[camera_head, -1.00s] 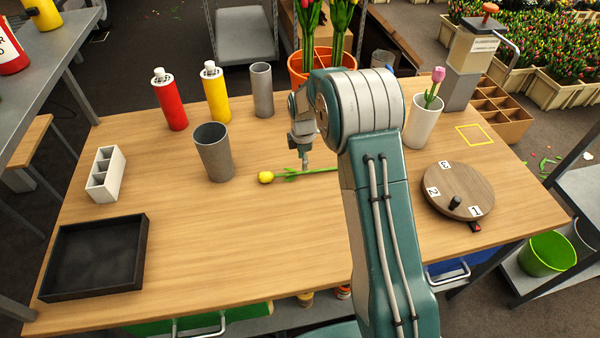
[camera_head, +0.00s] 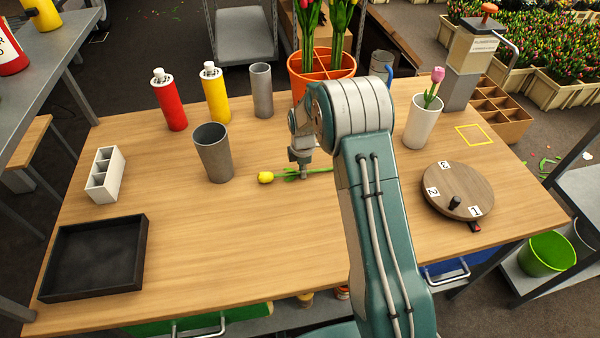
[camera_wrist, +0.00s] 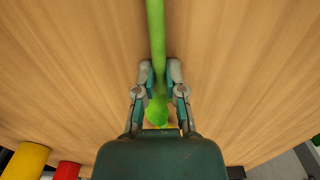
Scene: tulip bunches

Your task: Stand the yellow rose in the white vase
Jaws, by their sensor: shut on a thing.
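The yellow rose (camera_head: 266,177) lies flat on the table with its bloom to the left and its green stem running right. My gripper (camera_head: 303,175) is down at the table, shut on the stem. In the wrist view the stem (camera_wrist: 156,35) runs between the two fingertips (camera_wrist: 160,72), with a leaf and a bit of yellow partly hidden near the palm. The white vase (camera_head: 421,128) stands upright at the right back of the table, holding a pink tulip (camera_head: 434,87).
A grey vase (camera_head: 213,158) stands left of the rose, and another (camera_head: 262,92) is behind. Red (camera_head: 170,103) and yellow (camera_head: 216,97) bottles stand at the back. A round wooden turntable (camera_head: 457,186) is front right. A black tray (camera_head: 94,257) is front left. The front middle is clear.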

